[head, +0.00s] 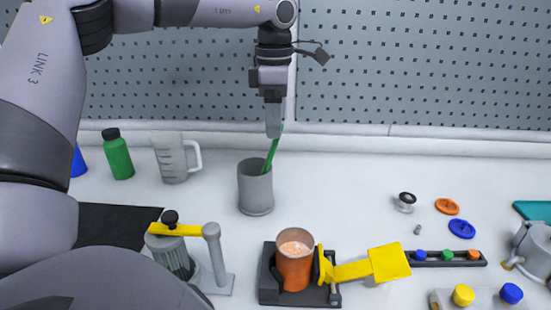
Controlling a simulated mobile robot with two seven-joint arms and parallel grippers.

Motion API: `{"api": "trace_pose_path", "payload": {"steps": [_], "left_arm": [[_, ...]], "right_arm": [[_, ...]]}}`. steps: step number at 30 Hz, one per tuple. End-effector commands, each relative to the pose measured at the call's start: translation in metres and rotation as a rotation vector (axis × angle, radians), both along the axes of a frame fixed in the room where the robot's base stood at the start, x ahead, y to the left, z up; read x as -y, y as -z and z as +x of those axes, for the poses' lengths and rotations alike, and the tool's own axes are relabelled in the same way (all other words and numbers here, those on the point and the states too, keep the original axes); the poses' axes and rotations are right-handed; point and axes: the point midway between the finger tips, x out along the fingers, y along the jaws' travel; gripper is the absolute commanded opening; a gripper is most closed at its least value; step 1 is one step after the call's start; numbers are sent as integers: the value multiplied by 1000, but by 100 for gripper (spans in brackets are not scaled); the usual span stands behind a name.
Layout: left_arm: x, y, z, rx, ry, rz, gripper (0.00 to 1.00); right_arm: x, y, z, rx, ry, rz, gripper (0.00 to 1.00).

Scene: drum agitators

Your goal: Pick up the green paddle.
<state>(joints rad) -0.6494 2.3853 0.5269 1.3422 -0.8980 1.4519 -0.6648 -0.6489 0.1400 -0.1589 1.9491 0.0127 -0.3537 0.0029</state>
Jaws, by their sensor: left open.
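The green paddle (270,154) stands tilted in a grey cup (256,190), with its upper end leaning to the right. The lower part of the paddle is hidden inside the cup. My left gripper (274,133) points down from above and is open. Its fingertips are at the upper end of the paddle, and I see the fingers edge-on, so I cannot tell whether the paddle lies between them. My right gripper is not in view.
A clear measuring jug (172,160) and green bottle (117,157) stand left of the cup. In front are an orange drum (294,262) with a yellow lever (360,270) and a ribbed grey container (170,254). Coloured caps (461,229) lie at right. A perforated panel (430,65) closes the back.

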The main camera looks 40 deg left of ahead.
Motion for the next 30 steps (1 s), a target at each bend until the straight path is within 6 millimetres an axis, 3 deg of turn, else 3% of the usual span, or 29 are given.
{"api": "trace_pose_path", "payload": {"steps": [15, 24, 25, 30], "left_arm": [[-3, 64, -2, -12, 3, 0, 68], [-3, 72, -1, -8, 2, 0, 68], [-3, 72, -1, -8, 2, 0, 65], [-3, 72, -1, -8, 2, 0, 12]], "right_arm": [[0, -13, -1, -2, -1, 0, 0], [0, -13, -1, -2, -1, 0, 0], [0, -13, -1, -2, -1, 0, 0], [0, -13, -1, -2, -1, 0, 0]]}}
